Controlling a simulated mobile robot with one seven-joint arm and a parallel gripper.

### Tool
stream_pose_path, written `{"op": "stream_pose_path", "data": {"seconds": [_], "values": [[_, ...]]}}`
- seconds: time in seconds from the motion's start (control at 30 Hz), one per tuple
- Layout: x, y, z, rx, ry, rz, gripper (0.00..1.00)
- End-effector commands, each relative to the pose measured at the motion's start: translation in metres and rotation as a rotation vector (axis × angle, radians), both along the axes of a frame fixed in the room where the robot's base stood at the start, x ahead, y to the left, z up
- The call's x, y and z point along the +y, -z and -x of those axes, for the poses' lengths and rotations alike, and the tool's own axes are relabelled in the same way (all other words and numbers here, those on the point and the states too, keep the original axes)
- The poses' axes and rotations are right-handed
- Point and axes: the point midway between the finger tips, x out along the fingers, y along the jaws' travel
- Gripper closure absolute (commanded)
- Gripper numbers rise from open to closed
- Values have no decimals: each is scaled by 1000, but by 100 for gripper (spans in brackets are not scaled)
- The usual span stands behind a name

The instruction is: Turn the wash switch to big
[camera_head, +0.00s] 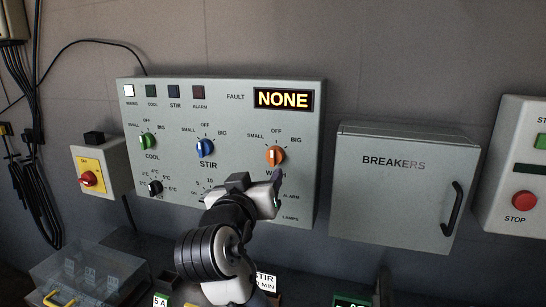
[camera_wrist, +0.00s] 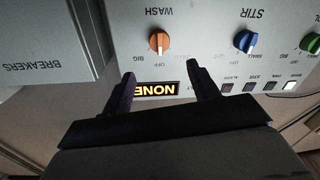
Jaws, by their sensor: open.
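The orange wash switch (camera_head: 275,156) is a round knob at the right of the grey control panel (camera_head: 225,120). Its white mark points up toward OFF, between SMALL on the left and BIG on the right. In the wrist view the panel is upside down, and the wash switch (camera_wrist: 160,42) sits above and between my fingertips. My gripper (camera_head: 279,185) is just below the knob in the head view and partly covers the WASH label. My gripper (camera_wrist: 160,76) is open and empty in the wrist view, its two fingers apart and not around the knob.
The blue STIR knob (camera_head: 205,148) and green COOL knob (camera_head: 148,142) lie left. The FAULT display (camera_head: 283,99) reads NONE. A breakers box (camera_head: 400,190) with a black handle stands right of the panel. My arm hides part of the lower panel.

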Motion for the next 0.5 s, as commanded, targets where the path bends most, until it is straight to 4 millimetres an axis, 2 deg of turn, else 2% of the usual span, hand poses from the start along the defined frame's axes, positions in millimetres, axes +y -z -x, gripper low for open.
{"op": "stream_pose_path", "data": {"seconds": [0.3,0.5], "values": [[-18,-2,-67,4,2,0,40],[-24,-2,-98,1,0,1,40]]}}
